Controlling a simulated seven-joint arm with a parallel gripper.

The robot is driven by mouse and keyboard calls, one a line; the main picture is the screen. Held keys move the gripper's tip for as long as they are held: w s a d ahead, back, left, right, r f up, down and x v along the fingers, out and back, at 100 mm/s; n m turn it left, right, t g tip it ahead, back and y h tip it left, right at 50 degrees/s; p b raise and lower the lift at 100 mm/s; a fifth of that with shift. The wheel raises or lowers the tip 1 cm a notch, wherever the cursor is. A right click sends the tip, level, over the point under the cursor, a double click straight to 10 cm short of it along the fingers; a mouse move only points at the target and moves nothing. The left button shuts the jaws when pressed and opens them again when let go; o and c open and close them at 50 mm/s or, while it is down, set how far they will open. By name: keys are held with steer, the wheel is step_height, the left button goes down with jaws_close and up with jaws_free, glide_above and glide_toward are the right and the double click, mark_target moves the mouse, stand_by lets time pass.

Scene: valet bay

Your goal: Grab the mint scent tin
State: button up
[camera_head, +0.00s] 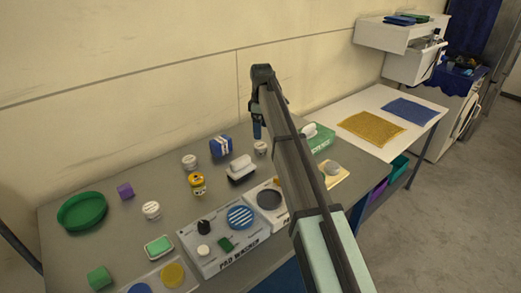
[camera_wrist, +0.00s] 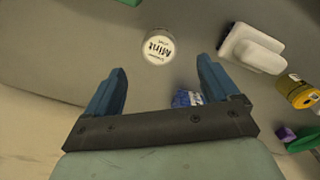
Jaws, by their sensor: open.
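The mint scent tin (camera_wrist: 158,46) is a small round white tin with "Mint" on its lid. In the wrist view it lies ahead of my gripper (camera_wrist: 160,66), roughly centred between the two blue fingers, which are open and empty. In the head view, the small white tin (camera_head: 260,149) beside the white-handled brush appears to be the same one. My gripper (camera_head: 257,132) hangs above and just behind it, near the wall. The gap in height is hard to judge.
A white-handled brush (camera_head: 241,168) stands close by the tin, with a blue-and-white package (camera_head: 220,146) and a yellow jar (camera_head: 197,184) further left. Two similar white tins (camera_head: 190,161) (camera_head: 151,210) stand left.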

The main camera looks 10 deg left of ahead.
mark_target(261, 145)
step_height(261, 145, down, 9)
steer(key=shift+f, duration=0.1)
steer(key=shift+w, duration=0.1)
stand_by(0.4)
steer(key=c, duration=1.1)
